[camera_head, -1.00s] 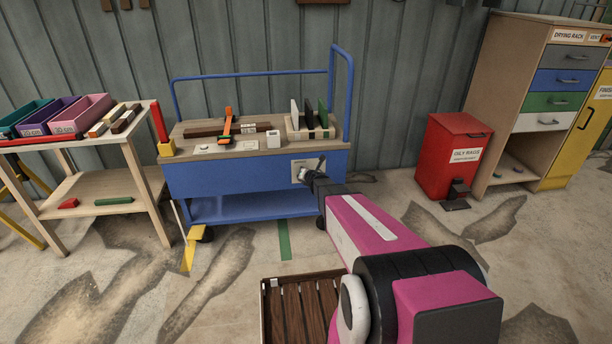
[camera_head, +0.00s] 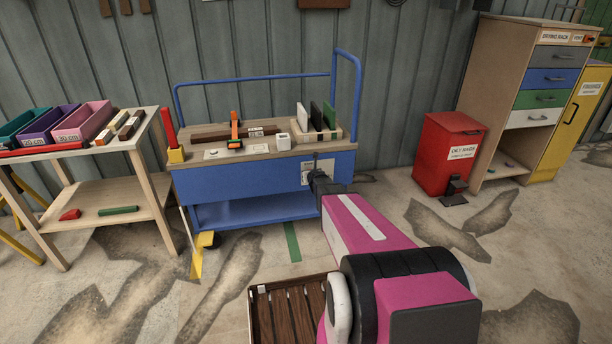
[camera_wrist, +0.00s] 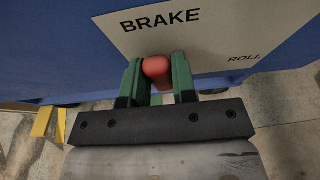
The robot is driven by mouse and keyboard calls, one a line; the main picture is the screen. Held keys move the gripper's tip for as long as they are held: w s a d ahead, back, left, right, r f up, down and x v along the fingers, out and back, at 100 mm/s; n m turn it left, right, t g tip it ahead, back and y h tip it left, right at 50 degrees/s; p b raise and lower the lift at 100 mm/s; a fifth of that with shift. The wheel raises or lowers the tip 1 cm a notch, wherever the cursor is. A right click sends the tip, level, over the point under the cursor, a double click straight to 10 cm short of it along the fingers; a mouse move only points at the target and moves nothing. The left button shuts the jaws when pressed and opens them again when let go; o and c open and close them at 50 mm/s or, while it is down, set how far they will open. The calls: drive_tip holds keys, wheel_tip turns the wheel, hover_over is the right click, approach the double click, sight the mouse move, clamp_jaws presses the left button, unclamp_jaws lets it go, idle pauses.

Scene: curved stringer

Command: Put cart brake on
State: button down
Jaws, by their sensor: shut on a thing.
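The blue cart (camera_head: 240,177) stands against the wall with a wooden top. A pale plate marked BRAKE and ROLL (camera_wrist: 205,35) is on its front face, and it also shows at the right end of the cart in the head view (camera_head: 308,170). A red knob (camera_wrist: 157,68) sits in front of the plate, below the word BRAKE. My gripper (camera_wrist: 158,82) has its green fingers on both sides of the red knob, shut on it. In the head view my arm hides most of the knob.
A wooden shelf table (camera_head: 110,190) stands left of the cart. A red oily-rags bin (camera_head: 448,152) and a drying rack (camera_head: 525,90) stand to the right. A slatted wooden crate (camera_head: 258,318) is on the floor in front.

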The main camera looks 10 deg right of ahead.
idle(0.3)
drive_tip(key=c, duration=0.9)
unclamp_jaws()
drive_tip(key=shift+s, duration=0.1)
drive_tip(key=v, duration=1)
drive_tip(key=shift+s+a+r, duration=0.1)
drive_tip(key=shift+s+r, duration=0.1)
drive_tip(key=shift+s, duration=0.1)
